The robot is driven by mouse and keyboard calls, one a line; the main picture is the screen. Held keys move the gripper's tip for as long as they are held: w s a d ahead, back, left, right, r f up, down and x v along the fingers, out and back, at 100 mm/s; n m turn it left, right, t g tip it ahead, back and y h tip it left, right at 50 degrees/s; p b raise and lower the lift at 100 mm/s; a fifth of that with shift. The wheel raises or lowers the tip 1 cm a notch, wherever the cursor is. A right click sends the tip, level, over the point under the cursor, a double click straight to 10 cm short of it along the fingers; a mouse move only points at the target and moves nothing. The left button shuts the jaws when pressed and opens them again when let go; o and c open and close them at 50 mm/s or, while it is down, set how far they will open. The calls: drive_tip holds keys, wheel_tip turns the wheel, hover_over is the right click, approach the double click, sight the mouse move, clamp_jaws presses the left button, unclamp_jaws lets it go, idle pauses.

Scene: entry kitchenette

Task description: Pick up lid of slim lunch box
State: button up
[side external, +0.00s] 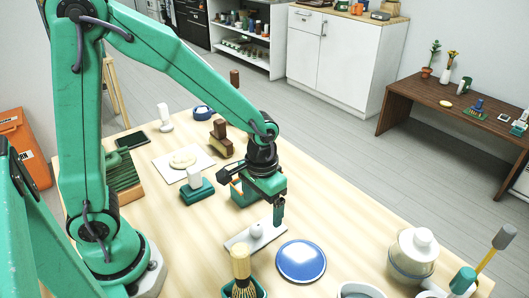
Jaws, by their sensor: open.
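A slim white flat piece with a small round knob (242,240) lies on the wooden table in front of my gripper; it looks like the lid of the slim lunch box, but I cannot tell whether a box is under it. My gripper (276,213) points down just above and behind the right end of this piece. One dark green finger shows clearly; the other is hard to make out. My gripper is open, and nothing shows held in it. A teal box-like thing (243,194) stands behind, partly hidden by my gripper.
A blue plate (301,261) lies close on the right, and a whisk (241,265) stands in a teal holder in front. A white lidded jar (413,252) is farther right. Behind are a white board (172,175) and brown blocks (221,140).

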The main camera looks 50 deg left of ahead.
sight(261, 226)
drive_tip(key=shift+f, duration=0.15)
drive_tip(key=shift+f, duration=1.15)
drive_tip(key=shift+f, duration=0.1)
drive_tip(key=shift+s+f, duration=0.2)
drive_tip(key=shift+f, duration=2.35)
drive_tip(key=c, duration=1.1)
drive_tip(key=shift+r, duration=0.2)
drive_tip(key=shift+r, duration=4.9)
drive_tip(key=shift+w, duration=0.1)
